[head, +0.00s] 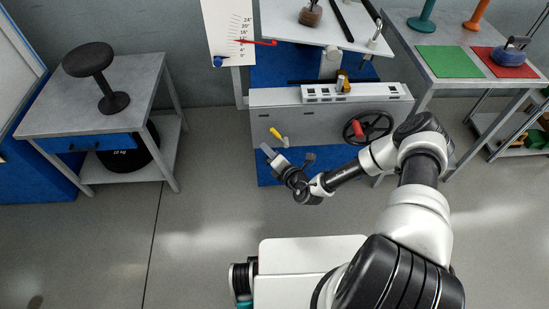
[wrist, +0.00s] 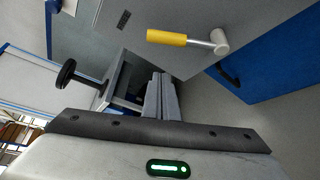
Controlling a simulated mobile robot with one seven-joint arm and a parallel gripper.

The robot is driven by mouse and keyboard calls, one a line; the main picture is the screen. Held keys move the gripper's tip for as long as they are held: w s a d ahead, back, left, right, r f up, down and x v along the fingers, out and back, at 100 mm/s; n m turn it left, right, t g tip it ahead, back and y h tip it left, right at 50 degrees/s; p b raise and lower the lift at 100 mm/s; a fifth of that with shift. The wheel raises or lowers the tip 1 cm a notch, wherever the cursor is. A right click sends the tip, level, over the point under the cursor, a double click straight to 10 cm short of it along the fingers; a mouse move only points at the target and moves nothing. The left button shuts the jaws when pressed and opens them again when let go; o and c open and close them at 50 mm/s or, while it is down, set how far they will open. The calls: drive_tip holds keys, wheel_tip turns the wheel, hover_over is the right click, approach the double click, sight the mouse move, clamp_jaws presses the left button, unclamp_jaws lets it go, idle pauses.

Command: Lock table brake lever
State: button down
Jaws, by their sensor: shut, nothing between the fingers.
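The brake lever has a yellow handle (head: 275,133) on a pale metal pivot, set on the front of the grey table body (head: 330,125). In the head view the handle slants up and to the left from the pivot. In the wrist view the lever (wrist: 166,37) lies nearly level, with its pivot at the right. My gripper (head: 267,150) is just below and left of the lever in the head view. In the wrist view my gripper (wrist: 162,82) is shut and empty, with its fingers apart from the handle in the picture. The exact depth gap is hard to tell.
A handwheel with a red grip (head: 358,129) sits on the table front, right of the lever. A blue base (head: 310,165) is below. A side table (head: 90,100) with a black stool-like piece stands left. Open floor lies between.

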sight(278, 137)
drive_tip(key=shift+w+d+r, duration=0.35)
drive_tip(key=shift+w+d, duration=0.25)
drive_tip(key=shift+w, duration=0.05)
drive_tip(key=shift+w+d+r, duration=0.35)
drive_tip(key=shift+w+d, duration=0.25)
drive_tip(key=shift+w, duration=0.05)
drive_tip(key=shift+d+b, duration=0.1)
drive_tip(key=shift+b, duration=0.2)
drive_tip(key=shift+d+r+b, duration=0.1)
drive_tip(key=shift+d+b, duration=0.05)
drive_tip(key=shift+b, duration=0.15)
